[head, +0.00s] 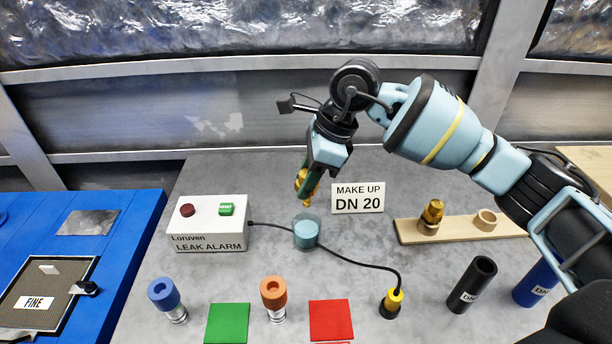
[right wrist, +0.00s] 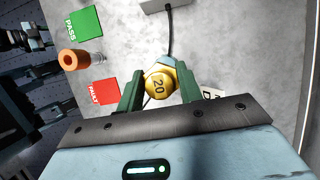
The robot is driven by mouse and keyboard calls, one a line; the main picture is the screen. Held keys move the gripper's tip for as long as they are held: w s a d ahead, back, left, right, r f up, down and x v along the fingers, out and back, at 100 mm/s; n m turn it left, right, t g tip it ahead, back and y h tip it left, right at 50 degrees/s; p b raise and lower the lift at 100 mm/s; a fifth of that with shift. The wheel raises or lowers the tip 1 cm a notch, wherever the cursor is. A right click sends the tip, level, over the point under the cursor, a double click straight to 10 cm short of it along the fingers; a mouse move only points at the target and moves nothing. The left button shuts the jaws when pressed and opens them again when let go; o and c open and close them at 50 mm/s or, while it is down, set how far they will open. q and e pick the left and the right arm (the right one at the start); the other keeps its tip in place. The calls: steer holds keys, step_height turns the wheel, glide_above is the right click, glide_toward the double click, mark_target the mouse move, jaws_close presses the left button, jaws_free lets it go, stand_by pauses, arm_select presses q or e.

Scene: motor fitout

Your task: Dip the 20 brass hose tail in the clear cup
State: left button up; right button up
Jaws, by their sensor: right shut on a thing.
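My right gripper (head: 312,172) is shut on a brass hose tail (head: 306,187), which hangs below the fingers. In the right wrist view its hex end (right wrist: 160,84) reads 20 and sits between the green fingers of the gripper (right wrist: 160,90). The clear cup (head: 306,231), with blue-green contents, stands on the grey table just below the hose tail. In the head view there is a gap between the tail and the cup. The cup is mostly hidden behind the hose tail in the right wrist view. My left gripper is not in view.
A MAKE UP DN 20 sign (head: 358,199) stands right of the cup, and a leak alarm box (head: 208,235) left. Its black cable runs past the cup to a yellow-black probe (head: 392,302). A wooden rack (head: 462,228) holds another brass fitting (head: 432,212).

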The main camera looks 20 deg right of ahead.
mark_target(306, 204)
steer(key=shift+f+b, duration=1)
steer(key=shift+f, duration=1)
steer(key=shift+f+b, duration=0.3)
steer(key=shift+f, duration=0.5)
steer(key=shift+f+b, duration=0.8)
steer(key=shift+f, duration=1.1)
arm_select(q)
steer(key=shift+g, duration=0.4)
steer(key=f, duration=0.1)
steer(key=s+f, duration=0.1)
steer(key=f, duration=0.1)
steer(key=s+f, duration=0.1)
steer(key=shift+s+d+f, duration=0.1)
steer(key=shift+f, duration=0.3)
arm_select(e)
steer(key=shift+f, duration=0.1)
steer(key=shift+f, duration=0.1)
steer(key=shift+r+p, duration=0.75)
steer(key=shift+r, duration=0.75)
steer(key=shift+r+p, duration=1.15)
steer(key=shift+r, duration=1.25)
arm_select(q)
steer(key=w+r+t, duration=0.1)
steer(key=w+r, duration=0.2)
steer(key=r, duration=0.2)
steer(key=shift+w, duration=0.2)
